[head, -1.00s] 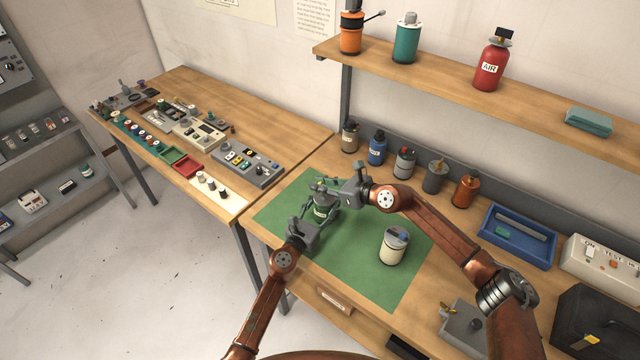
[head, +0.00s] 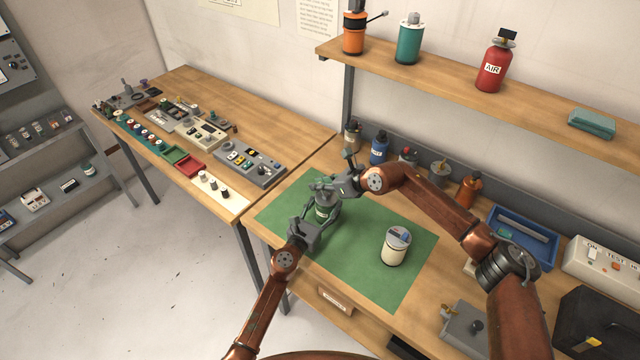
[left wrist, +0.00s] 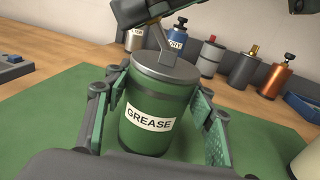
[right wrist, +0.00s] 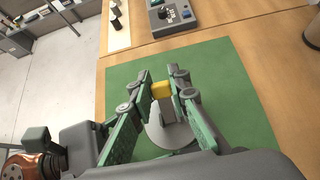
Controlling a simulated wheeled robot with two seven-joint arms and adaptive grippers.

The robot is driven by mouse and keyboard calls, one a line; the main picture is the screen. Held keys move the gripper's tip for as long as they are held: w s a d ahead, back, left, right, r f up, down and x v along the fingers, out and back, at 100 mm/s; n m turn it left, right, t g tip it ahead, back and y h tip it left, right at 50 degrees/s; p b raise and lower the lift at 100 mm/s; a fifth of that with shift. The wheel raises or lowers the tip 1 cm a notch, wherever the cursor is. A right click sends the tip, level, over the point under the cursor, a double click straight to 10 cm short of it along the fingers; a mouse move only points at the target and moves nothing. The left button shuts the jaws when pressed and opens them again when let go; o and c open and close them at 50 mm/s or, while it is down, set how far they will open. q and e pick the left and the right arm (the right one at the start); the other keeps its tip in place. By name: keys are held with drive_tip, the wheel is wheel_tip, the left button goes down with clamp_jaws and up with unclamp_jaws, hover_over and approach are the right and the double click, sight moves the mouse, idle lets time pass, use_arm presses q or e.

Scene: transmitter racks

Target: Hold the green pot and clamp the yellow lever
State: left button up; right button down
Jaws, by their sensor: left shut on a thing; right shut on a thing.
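The green pot (left wrist: 152,127) has a white GREASE label and a grey lid, and stands upright on the green mat (head: 375,275). It also shows in the head view (head: 324,216). My left gripper (head: 312,222) is shut around the pot's sides, with one finger on each side in the left wrist view (left wrist: 155,115). The yellow lever (right wrist: 161,90) is the yellow tip on a grey arm above the lid in the right wrist view. My right gripper (right wrist: 162,92) is shut on that tip. In the head view the right gripper (head: 328,186) hides the lever.
A cream pot (head: 395,248) stands on the mat to the right. Several pots, including a blue one (head: 379,148), line the bench back. A blue tray (head: 520,238) and a grey box (head: 463,325) are at right. The mat's front right part is clear.

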use_arm(q)
drive_tip(key=shift+d, duration=0.1)
use_arm(e)
drive_tip(key=shift+d+f, duration=0.1)
drive_tip(key=c, duration=1.8)
unclamp_jaws()
drive_tip(key=v, duration=1.2)
use_arm(q)
drive_tip(key=o, duration=1.6)
